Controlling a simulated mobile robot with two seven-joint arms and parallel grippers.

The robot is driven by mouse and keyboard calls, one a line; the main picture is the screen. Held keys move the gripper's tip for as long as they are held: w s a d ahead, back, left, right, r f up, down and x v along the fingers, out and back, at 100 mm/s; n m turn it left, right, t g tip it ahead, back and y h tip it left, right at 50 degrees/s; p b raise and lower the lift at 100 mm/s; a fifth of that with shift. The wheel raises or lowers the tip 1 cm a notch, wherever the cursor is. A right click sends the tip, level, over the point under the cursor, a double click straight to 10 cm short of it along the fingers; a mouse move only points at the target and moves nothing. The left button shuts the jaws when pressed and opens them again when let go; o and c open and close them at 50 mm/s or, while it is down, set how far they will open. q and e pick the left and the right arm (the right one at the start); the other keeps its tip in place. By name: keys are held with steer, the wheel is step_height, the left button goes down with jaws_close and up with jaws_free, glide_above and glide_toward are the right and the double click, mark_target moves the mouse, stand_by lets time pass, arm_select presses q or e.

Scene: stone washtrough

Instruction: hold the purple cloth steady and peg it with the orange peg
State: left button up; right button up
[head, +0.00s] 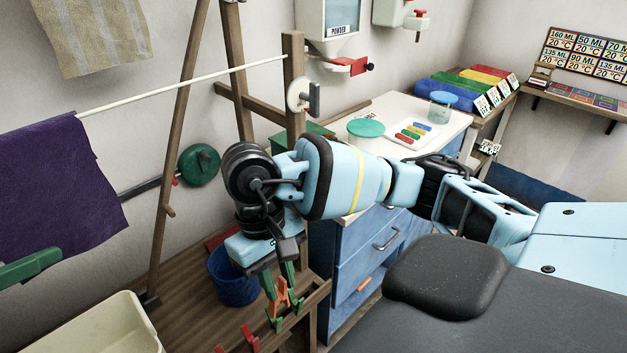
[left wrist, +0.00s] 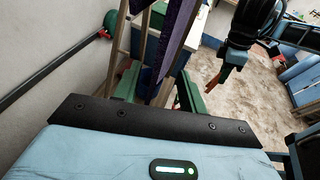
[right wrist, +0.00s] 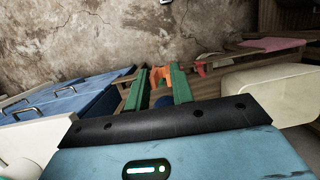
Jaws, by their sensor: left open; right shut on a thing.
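The purple cloth (head: 60,185) hangs from the thin line at the left of the head view. In the left wrist view the purple cloth (left wrist: 176,38) shows nearly edge-on between the fingers. My left gripper (left wrist: 162,65) is open around the cloth's side; one green finger (head: 32,267) shows in front of the cloth in the head view. My right gripper (head: 280,285) points down over the wooden rail, shut on the orange peg (head: 282,293). The orange peg (right wrist: 160,75) also shows between the green fingers in the right wrist view.
A green peg (head: 274,322) and a red peg (head: 248,338) sit on the wooden rail close by. A blue bucket (head: 233,276) stands behind them, and a cream tub (head: 92,328) stands at lower left. A slanting wooden post (head: 172,150) stands between the cloth and my right gripper.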

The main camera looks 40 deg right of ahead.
mark_target(45, 245)
arm_select(q)
steer(key=shift+x, duration=2.1)
arm_select(e)
steer(key=shift+f, duration=0.15)
arm_select(q)
steer(key=c, duration=0.7)
arm_select(e)
steer(key=w+a+r+m+t+y, duration=0.1)
steer(key=w+a+r+m, duration=0.25)
steer(key=r, duration=0.85)
steer(key=w+a+r+m+y, duration=0.2)
steer(key=w+r+m, duration=0.25)
steer(key=r, duration=0.75)
steer(key=w+a+r+m+t+y, duration=0.1)
steer(key=w+a+r+m, duration=0.3)
steer(key=r, duration=0.8)
steer(key=w+a+r+m+y, duration=0.1)
steer(key=w+a+r+m, duration=0.3)
steer(key=a, duration=0.5)
step_height(45, 245, up, 2)
steer(key=shift+w+r+y, duration=0.25)
steer(key=shift+w+y, duration=0.15)
steer(key=shift+w, duration=0.1)
